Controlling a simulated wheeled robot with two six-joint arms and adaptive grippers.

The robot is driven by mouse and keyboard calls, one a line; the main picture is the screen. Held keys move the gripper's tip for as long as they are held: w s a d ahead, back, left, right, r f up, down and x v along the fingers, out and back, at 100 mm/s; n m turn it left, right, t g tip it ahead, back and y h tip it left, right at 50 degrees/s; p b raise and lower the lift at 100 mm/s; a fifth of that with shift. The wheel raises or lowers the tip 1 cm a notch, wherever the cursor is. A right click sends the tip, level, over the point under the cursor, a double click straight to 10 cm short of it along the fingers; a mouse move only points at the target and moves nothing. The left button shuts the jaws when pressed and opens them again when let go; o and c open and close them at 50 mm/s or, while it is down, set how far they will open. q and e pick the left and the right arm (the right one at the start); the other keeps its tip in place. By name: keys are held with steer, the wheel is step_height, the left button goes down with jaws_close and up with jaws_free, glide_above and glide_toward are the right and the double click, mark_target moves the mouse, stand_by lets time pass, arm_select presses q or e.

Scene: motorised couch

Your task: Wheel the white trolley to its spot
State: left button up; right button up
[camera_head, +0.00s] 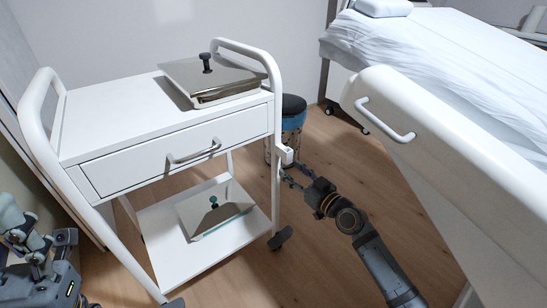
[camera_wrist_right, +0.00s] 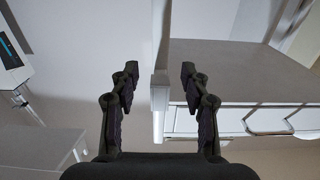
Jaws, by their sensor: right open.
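The white trolley (camera_head: 110,118) stands left of centre in the head view, with a drawer, a lower shelf and curved tube handles at both ends. My right gripper (camera_head: 288,172) is open beside the trolley's near right post. In the right wrist view the white post (camera_wrist_right: 160,60) appears between the two open fingers of my right gripper (camera_wrist_right: 159,78), with no clear contact. The trolley's drawer front (camera_wrist_right: 225,120) is right of it there. My left arm shows at the lower left edge of the head view; the state of its gripper (camera_head: 22,228) is unclear.
A covered tray (camera_head: 225,80) is on the trolley top and another (camera_head: 213,210) on the lower shelf. A bed (camera_head: 450,60) with a white side panel (camera_head: 440,130) stands at the right. Wooden floor lies between trolley and bed.

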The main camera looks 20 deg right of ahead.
mark_target(278, 160)
steer(key=b+x, duration=0.1)
steer(key=x, duration=0.8)
steer(key=shift+f, duration=0.15)
jaws_close()
